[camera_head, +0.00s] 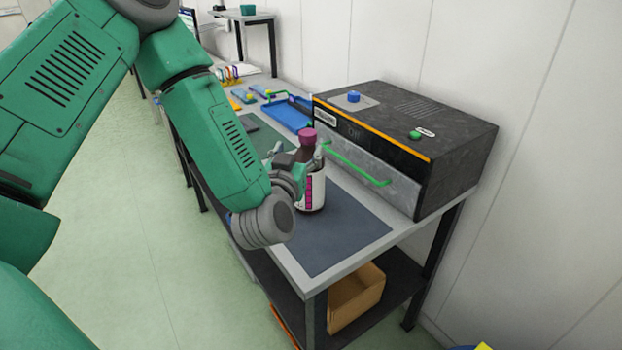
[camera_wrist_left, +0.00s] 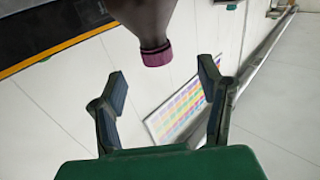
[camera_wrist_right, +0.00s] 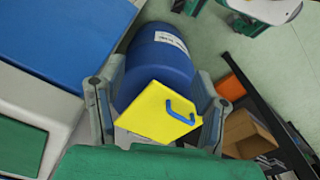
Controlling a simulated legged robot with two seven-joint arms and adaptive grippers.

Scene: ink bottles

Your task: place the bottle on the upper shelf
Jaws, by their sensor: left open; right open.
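The bottle (camera_head: 312,190) stands upright on the dark mat of the workbench. It has a dark neck, a magenta cap (camera_head: 308,135) and a white label with a pink strip. In the left wrist view its dark neck and cap (camera_wrist_left: 155,52) show beyond the fingers. My left gripper (camera_head: 306,162) is open beside the bottle's upper part; its arm hides some of the bottle's left side. My right gripper (camera_wrist_right: 158,105) is open, outside the head view. The bench has a top and a dark lower shelf (camera_head: 270,284); I cannot tell which surface is the upper shelf.
A dark machine (camera_head: 405,140) with a green drawer handle stands right behind the bottle. A blue tray (camera_head: 288,114) lies farther along the bench. A cardboard box (camera_head: 355,298) sits on the lower shelf. A blue drum (camera_wrist_right: 158,62) and yellow panel (camera_wrist_right: 155,112) lie ahead of my right gripper.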

